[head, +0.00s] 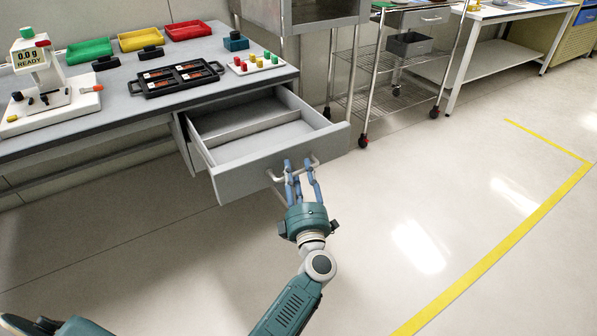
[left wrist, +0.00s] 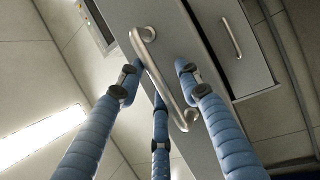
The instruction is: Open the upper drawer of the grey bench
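The upper drawer (head: 268,168) of the grey bench (head: 120,125) stands pulled well out, and its inside with a divider shows empty. Its bar handle (head: 275,175) is on the front panel and also shows in the left wrist view (left wrist: 158,72). My left gripper (head: 299,166) is at this handle, its blue fingers spread on both sides of the bar. In the left wrist view the fingers (left wrist: 158,85) stand apart with the bar between them; firm contact cannot be told. A second, lower drawer front with its own handle (left wrist: 232,38) shows there. My right gripper is not in view.
On the bench top are a white instrument (head: 40,75), a black tray (head: 178,78), coloured bins (head: 145,38) and a board of coloured pegs (head: 257,63). A wire cart (head: 365,95) stands right of the bench. The floor in front of the drawer is clear.

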